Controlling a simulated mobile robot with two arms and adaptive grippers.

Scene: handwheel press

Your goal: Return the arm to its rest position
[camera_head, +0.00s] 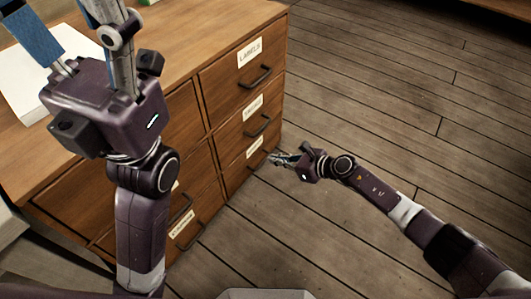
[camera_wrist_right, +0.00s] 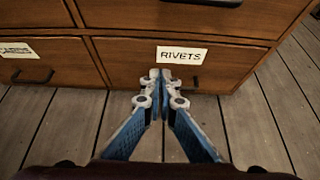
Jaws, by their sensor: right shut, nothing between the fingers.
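My right arm reaches in from the lower right in the head view. Its gripper (camera_head: 276,158) is shut and empty at the lower right front of the wooden drawer cabinet (camera_head: 150,50). In the right wrist view the fingertips (camera_wrist_right: 160,76) meet in front of the drawer labelled RIVETS (camera_wrist_right: 230,72); I cannot tell whether they touch it. The fingers partly hide its handle. My left gripper (camera_head: 75,35) is raised over the cabinet at the upper left of the head view. Its fingers are spread, with the tips cut off by the frame.
Drawers labelled LABELS (camera_head: 235,75) and others with handles look closed. A white sheet or pad (camera_head: 25,85) lies on the cabinet top behind my left gripper. The plank floor (camera_head: 400,110) right of the cabinet is clear.

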